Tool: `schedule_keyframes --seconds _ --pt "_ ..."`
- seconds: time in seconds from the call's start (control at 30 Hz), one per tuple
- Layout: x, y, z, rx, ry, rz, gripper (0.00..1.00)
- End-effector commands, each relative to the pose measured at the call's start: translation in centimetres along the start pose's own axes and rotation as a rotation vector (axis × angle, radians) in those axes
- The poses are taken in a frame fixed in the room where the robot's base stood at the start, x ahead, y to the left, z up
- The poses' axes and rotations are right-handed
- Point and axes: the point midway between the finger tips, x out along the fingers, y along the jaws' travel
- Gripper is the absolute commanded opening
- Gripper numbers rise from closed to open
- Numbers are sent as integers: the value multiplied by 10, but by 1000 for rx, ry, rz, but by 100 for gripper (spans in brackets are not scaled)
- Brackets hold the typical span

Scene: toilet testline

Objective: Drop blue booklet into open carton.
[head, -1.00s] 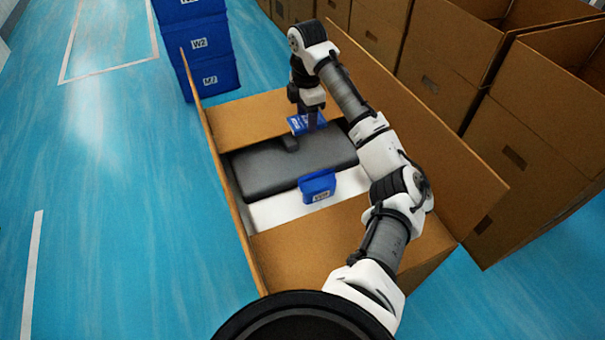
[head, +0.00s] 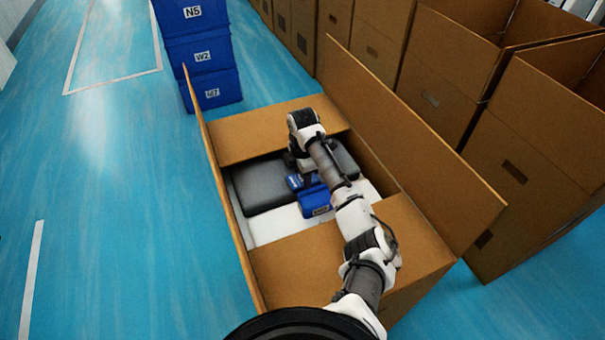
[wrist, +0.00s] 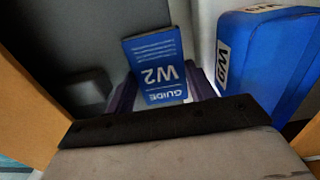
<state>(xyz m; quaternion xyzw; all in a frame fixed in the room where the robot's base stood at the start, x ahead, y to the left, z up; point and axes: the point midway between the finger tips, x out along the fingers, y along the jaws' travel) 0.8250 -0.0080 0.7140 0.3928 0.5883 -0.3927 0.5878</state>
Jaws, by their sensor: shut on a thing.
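The blue booklet (head: 294,182), printed "GUIDE W2" in the wrist view (wrist: 158,65), is held by my gripper (head: 304,179). My gripper is shut on its near edge and points down inside the open carton (head: 252,133). In the wrist view, the booklet's printed face shows in front of the dark grey object. A blue box (head: 316,202) with a white label lies right beside the gripper in the carton; it also shows at the right of the wrist view (wrist: 262,65). My arm hides part of the carton's right side.
A dark grey padded-looking piece (head: 262,186) and a white surface (head: 275,226) fill the carton. Its flaps stand open, with a tall right flap (head: 425,140). Stacked blue bins (head: 203,52) stand behind; more cartons (head: 530,140) line the right. Floor at left is clear.

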Motion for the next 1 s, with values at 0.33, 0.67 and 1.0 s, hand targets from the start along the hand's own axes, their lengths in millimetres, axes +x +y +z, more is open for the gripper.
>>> schedule_keyframes --seconds 0.33,0.67,1.0 --pt "4 0 0 0 0 0 31" --pt "6 0 0 0 -1 1 76" --pt "-1 0 1 0 -2 1 76"
